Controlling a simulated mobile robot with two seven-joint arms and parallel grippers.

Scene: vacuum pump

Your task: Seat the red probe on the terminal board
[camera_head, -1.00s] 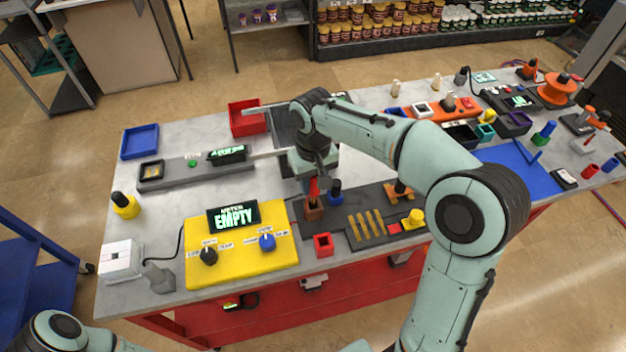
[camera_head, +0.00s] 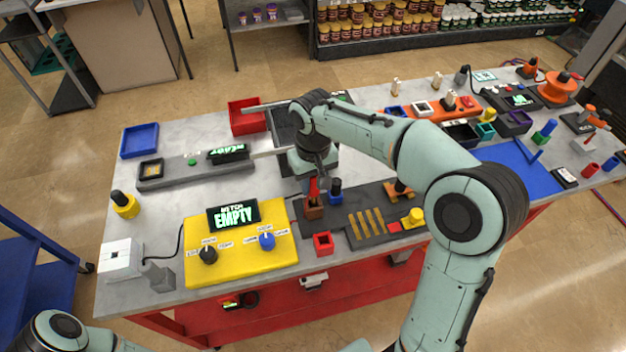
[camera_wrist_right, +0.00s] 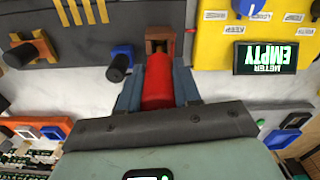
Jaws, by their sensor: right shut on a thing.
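The red probe (camera_head: 314,189) stands roughly upright at a brown holder block (camera_head: 313,210). My right gripper (camera_head: 316,183) is over it from above. In the right wrist view the red probe (camera_wrist_right: 158,84) lies between the two blue-grey fingers of my right gripper (camera_wrist_right: 158,95), which is shut on it. Its far end is at the brown block (camera_wrist_right: 160,42); whether it is inside the block or only against it I cannot tell. My left gripper is out of view.
A red open box (camera_head: 323,242) is in front. The yellow meter panel (camera_head: 275,264) reading EMPTY is to the left. Bare table lies behind the panel.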

